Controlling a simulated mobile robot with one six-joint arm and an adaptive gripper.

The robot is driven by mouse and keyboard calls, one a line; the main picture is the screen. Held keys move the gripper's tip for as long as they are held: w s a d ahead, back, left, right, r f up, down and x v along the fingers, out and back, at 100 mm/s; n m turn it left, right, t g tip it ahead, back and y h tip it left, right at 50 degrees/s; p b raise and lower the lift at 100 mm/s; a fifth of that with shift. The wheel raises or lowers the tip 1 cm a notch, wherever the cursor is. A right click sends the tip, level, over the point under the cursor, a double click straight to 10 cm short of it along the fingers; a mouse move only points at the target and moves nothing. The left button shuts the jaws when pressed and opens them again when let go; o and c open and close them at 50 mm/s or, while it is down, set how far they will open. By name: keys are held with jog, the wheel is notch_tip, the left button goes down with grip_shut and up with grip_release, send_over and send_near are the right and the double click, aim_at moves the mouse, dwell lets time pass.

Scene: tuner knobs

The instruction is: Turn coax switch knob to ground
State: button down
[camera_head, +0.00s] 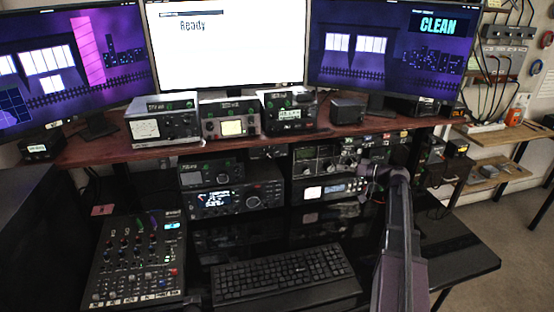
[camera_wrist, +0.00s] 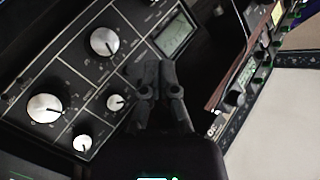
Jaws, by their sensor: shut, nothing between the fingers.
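A black tuner panel (camera_wrist: 75,75) with white knobs fills the left of the wrist view, tilted in the picture. It has a large knob (camera_wrist: 45,108) at lower left, another large knob (camera_wrist: 104,41) at the top, and two small knobs, one (camera_wrist: 116,102) close to my gripper and one (camera_wrist: 82,142) lower. The labels are too small to read, so I cannot tell which is the coax switch knob. My gripper (camera_wrist: 165,68) is shut and empty, its fingertips just below a small display window (camera_wrist: 174,37). In the head view my gripper (camera_head: 368,170) is at the right of the radio stack, partly hidden by my wrist.
The tuner (camera_head: 318,160) sits on a radio (camera_head: 325,190) under a wooden shelf (camera_head: 240,142) carrying several devices. A keyboard (camera_head: 285,272) and a mixer (camera_head: 138,258) lie on the black desk. In the wrist view, other equipment (camera_wrist: 245,80) stands at the right.

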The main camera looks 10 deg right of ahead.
jog(key=s+d+r+n+t+h+p, duration=0.2)
jog(key=s+d+n+h, duration=0.6)
jog(key=n, duration=0.7)
jog(key=s+d+r+n+t+h+p, duration=0.2)
jog(key=s+d+n+h, duration=0.6)
jog(key=n, duration=0.8)
jog(key=shift+s+d+r+t, duration=0.6)
jog(key=shift+s+r+t, duration=0.5)
jog(key=shift+s+r, duration=0.55)
jog(key=shift+s+f, duration=0.15)
